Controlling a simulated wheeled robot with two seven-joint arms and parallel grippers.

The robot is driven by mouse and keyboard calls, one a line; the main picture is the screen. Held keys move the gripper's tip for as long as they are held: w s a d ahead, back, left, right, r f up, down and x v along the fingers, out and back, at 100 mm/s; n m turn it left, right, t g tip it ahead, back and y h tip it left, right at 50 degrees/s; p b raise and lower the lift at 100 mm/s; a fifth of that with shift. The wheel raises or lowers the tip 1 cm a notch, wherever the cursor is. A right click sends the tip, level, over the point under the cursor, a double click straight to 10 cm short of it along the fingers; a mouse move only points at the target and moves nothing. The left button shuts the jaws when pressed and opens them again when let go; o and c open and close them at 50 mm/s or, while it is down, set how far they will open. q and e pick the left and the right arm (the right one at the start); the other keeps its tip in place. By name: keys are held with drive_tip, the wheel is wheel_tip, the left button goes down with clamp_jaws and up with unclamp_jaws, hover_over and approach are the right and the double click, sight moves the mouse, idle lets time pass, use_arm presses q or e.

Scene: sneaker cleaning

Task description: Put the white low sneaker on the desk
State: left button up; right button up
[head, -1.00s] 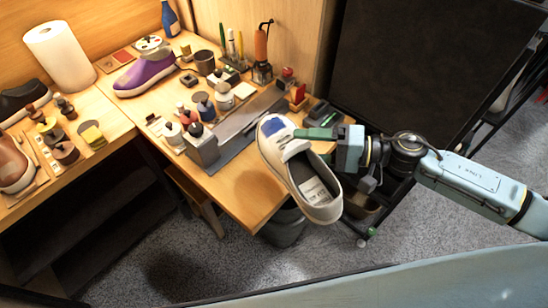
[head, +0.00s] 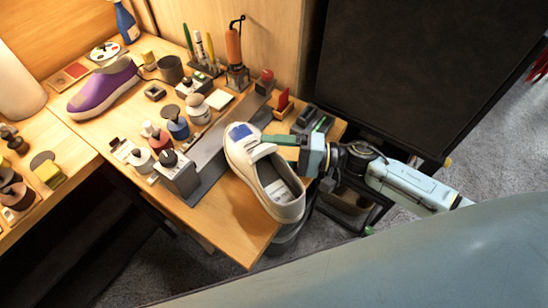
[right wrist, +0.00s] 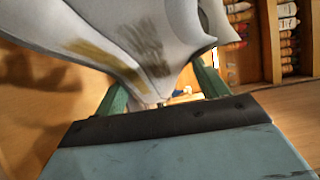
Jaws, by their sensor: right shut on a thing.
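The white low sneaker (head: 250,175) has a blue patch on its toe and hangs tilted, with its toe toward the back and its heel toward me. My right gripper (head: 283,141) is shut on its upper near the opening. In the right wrist view the green fingers (right wrist: 160,88) are on either side of the sneaker (right wrist: 135,35), whose side carries yellow-brown and grey smudges. In the head view the sneaker overlaps the front right part of the wooden desk (head: 238,235); its height above the desk is unclear. My left gripper is not in view.
A purple shoe (head: 104,90) is at the back left. A dark panel (head: 400,70) stands to the right. The front desk corner is bare.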

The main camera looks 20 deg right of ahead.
drive_tip(key=shift+f, duration=1.25)
drive_tip(key=o, duration=1.3)
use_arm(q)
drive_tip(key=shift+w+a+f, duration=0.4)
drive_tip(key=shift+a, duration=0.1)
use_arm(e)
drive_tip(key=shift+r, duration=0.5)
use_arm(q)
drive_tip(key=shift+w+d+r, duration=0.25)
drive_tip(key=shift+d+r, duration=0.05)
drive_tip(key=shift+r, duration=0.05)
use_arm(e)
drive_tip(key=v, duration=1.2)
